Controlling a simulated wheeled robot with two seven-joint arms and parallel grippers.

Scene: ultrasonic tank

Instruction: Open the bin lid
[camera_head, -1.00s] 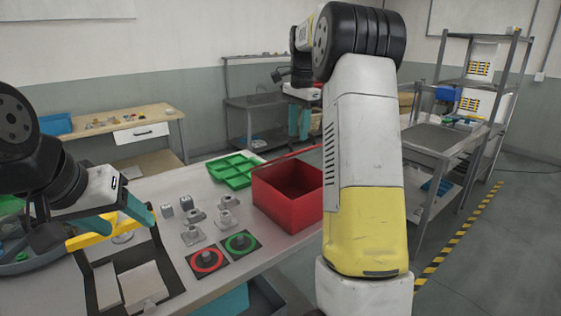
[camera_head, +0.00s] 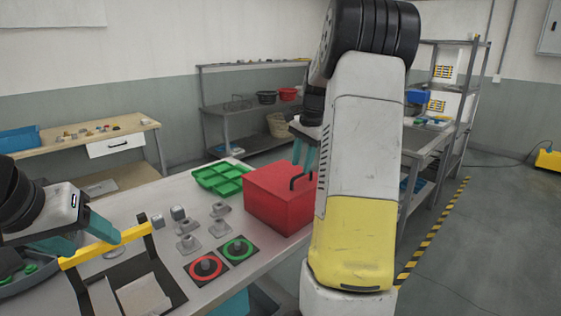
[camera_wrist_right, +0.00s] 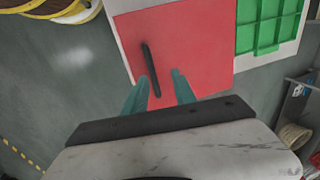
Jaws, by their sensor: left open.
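The red bin (camera_head: 283,212) stands on the workbench with its flat red lid (camera_head: 272,182) down over the top. A black bar handle (camera_head: 302,172) rises from the lid. My right gripper (camera_head: 304,156) is over the lid by the handle, partly hidden by my right arm. In the right wrist view my right gripper (camera_wrist_right: 160,92) is open, its fingers either side of the near end of the handle (camera_wrist_right: 150,68); contact cannot be told. My left gripper (camera_head: 96,243) is open by a yellow bar (camera_head: 84,256) on a black frame, at the left.
A green divided tray (camera_head: 220,178) lies behind the bin. Several grey metal parts (camera_head: 190,244) and the red and green round pads (camera_head: 205,267) lie to its left. The floor right of the bench is open, marked with a striped line.

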